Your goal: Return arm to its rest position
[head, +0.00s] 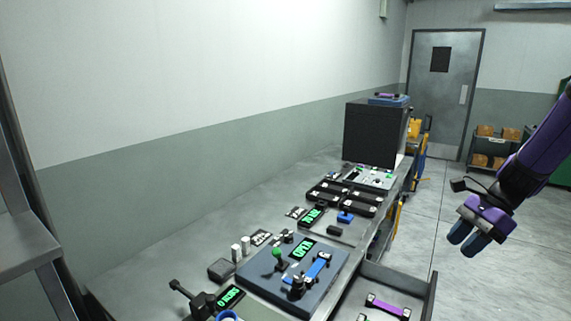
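My arm (541,150) is purple and black and reaches in from the right edge of the head view. My gripper (467,243) hangs at its end with two blue fingers pointing down and to the left. It is over the open floor, to the right of the workbench (170,247) and apart from it. The fingers lie close together in this view, and I see nothing held between them. Whether they are fully shut is too small to tell.
A blue control panel (264,289) with a green-knobbed lever sits on the bench. An open drawer (431,292) juts out, holding a purple-handled piece (388,307). A dark box (372,134) stands farther back. A shelf cart (494,146) stands by the grey door (443,90). The floor between is clear.

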